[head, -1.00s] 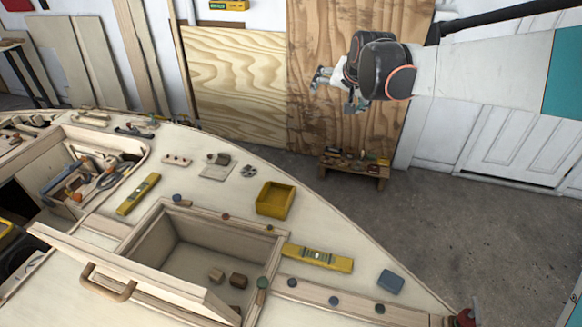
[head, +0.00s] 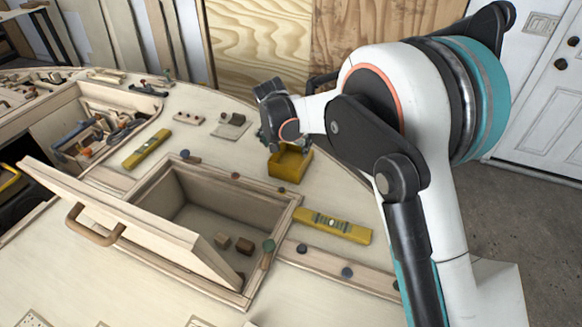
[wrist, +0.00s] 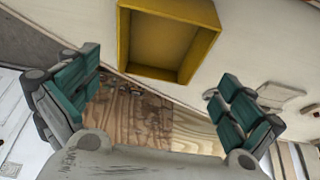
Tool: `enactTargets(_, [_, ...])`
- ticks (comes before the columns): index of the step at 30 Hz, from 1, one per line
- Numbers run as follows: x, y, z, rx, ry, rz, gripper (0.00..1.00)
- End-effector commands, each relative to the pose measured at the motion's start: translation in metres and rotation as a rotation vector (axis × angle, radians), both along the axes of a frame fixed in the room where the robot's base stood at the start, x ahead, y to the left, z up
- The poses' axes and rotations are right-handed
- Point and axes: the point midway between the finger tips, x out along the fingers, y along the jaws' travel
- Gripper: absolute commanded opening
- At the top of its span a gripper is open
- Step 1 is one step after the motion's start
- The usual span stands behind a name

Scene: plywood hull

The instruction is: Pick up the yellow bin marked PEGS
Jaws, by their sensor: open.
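The yellow bin (head: 290,169) is a small open box standing on the plywood deck, right of the open hatch. My gripper (head: 268,132) is just behind and above it in the head view and partly covers it. In the wrist view the bin (wrist: 124,38) lies at the top centre, and its inside looks empty. There my open gripper (wrist: 153,82) has its teal-padded fingers spread wide, with nothing between them. The bin appears beyond the fingertips, and I see no contact. No PEGS marking is readable in either view.
An open hatch (head: 170,200) with a raised lid (head: 120,220) holds small blocks. A yellow level (head: 336,226) lies right of it, and another level (head: 146,149) lies to the left. A tool compartment (head: 65,112) is at far left. Bare deck surrounds the bin.

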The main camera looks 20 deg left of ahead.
Motion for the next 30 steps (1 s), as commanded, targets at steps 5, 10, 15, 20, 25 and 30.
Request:
enactTargets(5, [0.006, -0.001, -0.016, 0.0, 0.0, 0.0, 1.0])
enactTargets(10, [0.01, -0.001, -0.024, 0.0, 0.0, 0.0, 1.0])
enactTargets(15, [0.019, -0.003, -0.046, 0.0, 0.0, 0.0, 1.0])
enactTargets(20, [0.026, -0.003, -0.063, 0.001, 0.0, 0.0, 1.0])
enactTargets(25, [0.027, -0.003, -0.064, 0.001, 0.0, 0.0, 1.0])
enactTargets(30, [0.027, -0.003, -0.064, 0.001, 0.0, 0.0, 0.8])
